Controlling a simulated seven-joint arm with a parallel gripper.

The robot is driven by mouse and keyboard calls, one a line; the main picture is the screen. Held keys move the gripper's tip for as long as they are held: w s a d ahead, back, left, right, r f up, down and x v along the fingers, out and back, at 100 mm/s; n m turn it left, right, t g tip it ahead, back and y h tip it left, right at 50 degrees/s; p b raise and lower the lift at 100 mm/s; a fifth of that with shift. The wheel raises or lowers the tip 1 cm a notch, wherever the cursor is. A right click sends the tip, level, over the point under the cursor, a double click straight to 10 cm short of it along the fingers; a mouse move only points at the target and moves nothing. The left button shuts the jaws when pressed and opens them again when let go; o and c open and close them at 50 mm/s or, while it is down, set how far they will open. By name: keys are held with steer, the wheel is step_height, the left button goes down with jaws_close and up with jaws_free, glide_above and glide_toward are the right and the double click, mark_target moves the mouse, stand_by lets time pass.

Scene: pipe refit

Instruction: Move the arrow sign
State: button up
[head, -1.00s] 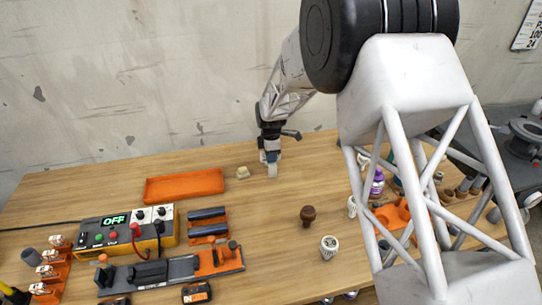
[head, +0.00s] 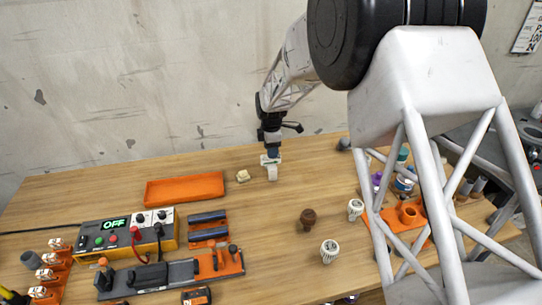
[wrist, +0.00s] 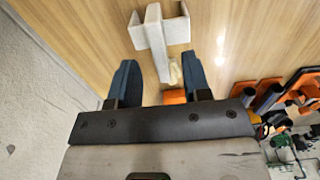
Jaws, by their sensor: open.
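A white angular piece (wrist: 160,32), which I take as the arrow sign, stands on the wooden table below my gripper (wrist: 166,85). No arrow marking can be made out on it. It also shows in the head view (head: 271,172), just under the fingertips. In the wrist view my gripper is open, with its two blue fingers apart. The sign's long bar runs down toward the gap between them, and its wider part lies ahead of the fingertips. I cannot tell whether the fingers touch it.
A small beige block (head: 243,176) sits left of the sign, near an orange tray (head: 184,188). A brown knob (head: 308,218) and white ribbed caps (head: 329,251) stand in front. A control box (head: 127,234) is at left.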

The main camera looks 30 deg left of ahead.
steer(key=shift+r, duration=1.45)
steer(key=shift+w+d+r, duration=0.1)
steer(key=shift+d+r, duration=0.25)
steer(key=shift+d, duration=0.1)
steer(key=s+d+r+m, duration=0.2)
steer(key=d+r+m, duration=0.3)
steer(key=d, duration=0.7)
steer(key=s+d+r+m+t, duration=0.1)
steer(key=s+d+r+m, duration=0.2)
steer(key=d+r, duration=0.75)
steer(key=s+d+r+m, duration=0.2)
steer(key=d+r+m, duration=0.25)
steer(key=d, duration=1.05)
steer(key=s+d+m+t, duration=0.1)
steer(key=s+d+m, duration=1.3)
steer(key=s+d, duration=1.1)
steer(key=s, duration=0.4)
steer(key=shift+f+t, duration=0.3)
steer(key=shift+f, duration=0.1)
